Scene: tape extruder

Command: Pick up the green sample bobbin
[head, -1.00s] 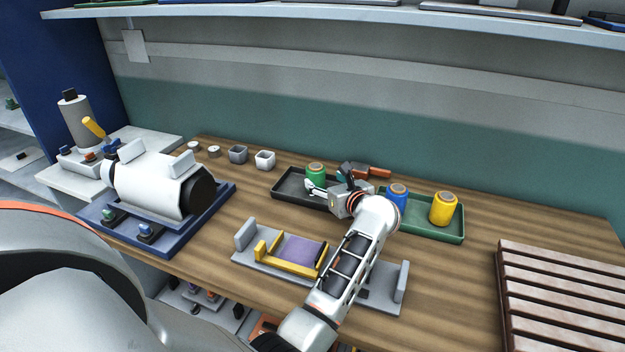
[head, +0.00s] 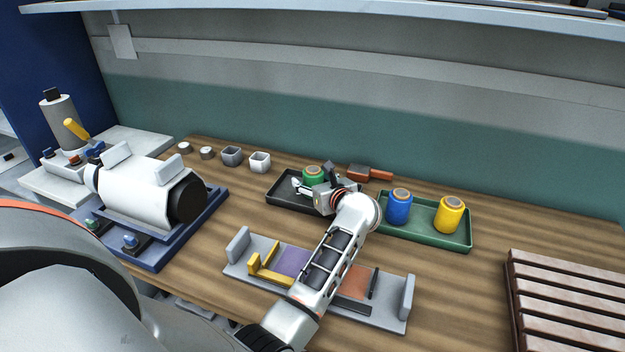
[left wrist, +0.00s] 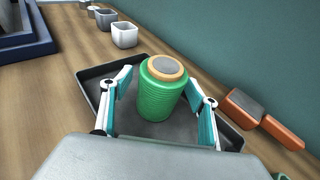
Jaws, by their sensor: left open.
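The green sample bobbin (head: 313,174) stands upright in the black tray (head: 283,191) on the bench. In the left wrist view the bobbin (left wrist: 162,90) shows its tan rim and grey top. My left gripper (head: 311,187) is at the tray. In the left wrist view the left gripper (left wrist: 160,105) is open, with one teal-padded finger on each side of the bobbin and a gap to the bobbin on both sides. In the head view the gripper hides the bobbin's lower part. My right gripper is not in view.
A blue bobbin (head: 399,207) and a yellow bobbin (head: 449,215) stand in a green tray (head: 425,236) to the right. A brown-handled brush-like tool (head: 368,173) lies behind the gripper. A grey fixture (head: 238,246) lies under my arm. Small cups (head: 260,161) stand left of the black tray.

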